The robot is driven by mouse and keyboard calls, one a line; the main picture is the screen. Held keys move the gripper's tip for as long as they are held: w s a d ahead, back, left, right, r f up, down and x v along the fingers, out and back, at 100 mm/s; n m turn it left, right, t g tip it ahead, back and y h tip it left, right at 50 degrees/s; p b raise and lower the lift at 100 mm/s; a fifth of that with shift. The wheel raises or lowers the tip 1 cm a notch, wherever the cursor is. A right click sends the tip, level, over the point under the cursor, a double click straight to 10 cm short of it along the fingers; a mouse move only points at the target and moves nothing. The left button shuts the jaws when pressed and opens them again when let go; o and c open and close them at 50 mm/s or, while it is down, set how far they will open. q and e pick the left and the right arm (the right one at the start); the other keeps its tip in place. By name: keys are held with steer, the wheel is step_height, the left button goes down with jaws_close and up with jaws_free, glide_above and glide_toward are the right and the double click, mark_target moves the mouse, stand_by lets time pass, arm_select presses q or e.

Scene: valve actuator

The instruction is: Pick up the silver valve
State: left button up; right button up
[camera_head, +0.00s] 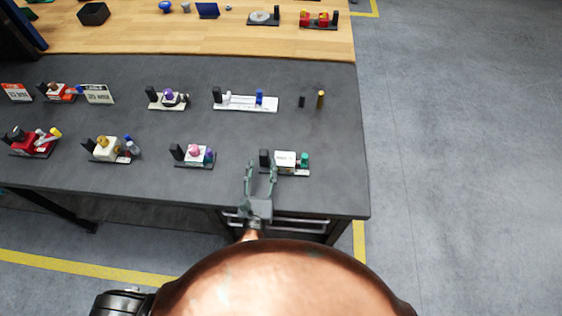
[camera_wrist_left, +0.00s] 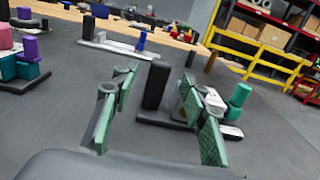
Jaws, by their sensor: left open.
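My left gripper (camera_head: 261,169) is open at the front edge of the dark table, its fingers pointing away from me. Just beyond and right of it is a small black-based assembly (camera_head: 298,172) with a black post, a pale block and a teal knob. In the left wrist view, the black post (camera_wrist_left: 155,86) shows between the green-padded fingers. A grey-silver part (camera_wrist_left: 188,98), possibly the silver valve, sits behind the right finger, which partly hides it. The teal knob (camera_wrist_left: 239,96) stands right of that finger. Nothing is held. My right gripper is not in view.
Similar assemblies stand left, including one with a pink knob (camera_head: 194,153). A long white base (camera_head: 248,104) lies behind, with a small black piece (camera_head: 302,102) and a brass piece (camera_head: 320,99) to its right. A wooden table (camera_head: 150,40) stands beyond.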

mark_target(263, 158)
arm_select(q)
steer(key=w, duration=0.5)
steer(key=shift+r, duration=0.15)
steer(key=shift+c, duration=0.5)
jaws_close()
